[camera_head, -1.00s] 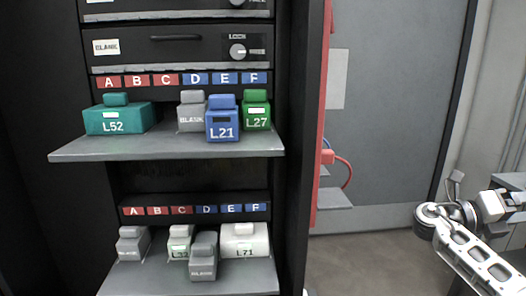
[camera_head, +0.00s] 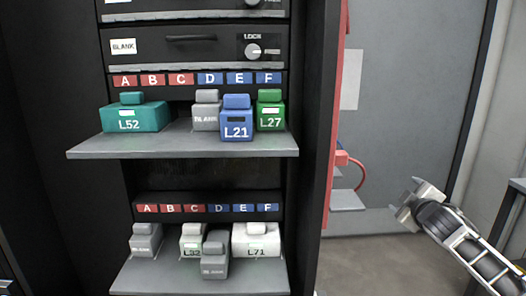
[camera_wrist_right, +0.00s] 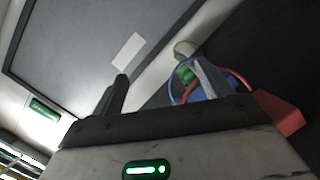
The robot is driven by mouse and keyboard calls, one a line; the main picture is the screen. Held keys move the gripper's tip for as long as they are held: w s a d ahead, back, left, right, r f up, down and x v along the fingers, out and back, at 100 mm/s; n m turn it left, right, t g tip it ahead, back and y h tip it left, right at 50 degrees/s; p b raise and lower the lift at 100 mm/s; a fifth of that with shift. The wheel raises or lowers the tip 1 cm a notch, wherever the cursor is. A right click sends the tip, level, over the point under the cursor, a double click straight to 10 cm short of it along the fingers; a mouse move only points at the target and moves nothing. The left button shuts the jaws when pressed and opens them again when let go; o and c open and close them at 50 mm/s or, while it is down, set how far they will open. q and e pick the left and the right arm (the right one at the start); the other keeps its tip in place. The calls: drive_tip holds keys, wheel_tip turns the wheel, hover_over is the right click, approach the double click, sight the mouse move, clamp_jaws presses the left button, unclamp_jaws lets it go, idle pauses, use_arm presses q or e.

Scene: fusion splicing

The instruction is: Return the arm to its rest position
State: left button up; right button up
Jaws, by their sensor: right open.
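My right gripper (camera_head: 412,203) is in the right part of the head view, with its arm coming in from the lower right. It is open and empty, in free air to the right of the rack. In the right wrist view its two fingers (camera_wrist_right: 160,92) stand apart with nothing between them. My left gripper is not in view.
The dark rack holds an upper shelf (camera_head: 180,146) with teal L52 (camera_head: 135,117), blue L21 (camera_head: 237,119), green L27 (camera_head: 271,117) and a grey blank. A lower shelf (camera_head: 150,280) holds several blocks, including white L71 (camera_head: 256,241). A red-edged panel (camera_head: 338,120) stands between rack and gripper.

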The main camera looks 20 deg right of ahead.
drive_tip(key=s+a+f+g+y, duration=0.1)
drive_tip(key=s+a+f+y, duration=0.35)
drive_tip(key=a+f, duration=0.7)
drive_tip(key=s+a+f+g+y, duration=0.1)
drive_tip(key=s+a+f+y, duration=0.2)
drive_tip(key=s+a+f, duration=0.75)
use_arm(q)
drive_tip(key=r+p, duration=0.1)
drive_tip(key=p, duration=0.2)
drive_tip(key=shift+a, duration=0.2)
use_arm(e)
drive_tip(key=s+a+r+m+y, duration=0.1)
drive_tip(key=s+a, duration=0.2)
drive_tip(key=a, duration=0.4)
drive_tip(key=s+a+r+m+y, duration=0.1)
drive_tip(key=s+a, duration=0.3)
drive_tip(key=a, duration=0.3)
drive_tip(key=s+a+r+m+g+y, duration=0.1)
drive_tip(key=s+a, duration=0.2)
drive_tip(key=a, duration=0.4)
drive_tip(key=shift+s+r+m, duration=0.25)
drive_tip(key=shift+m, duration=0.15)
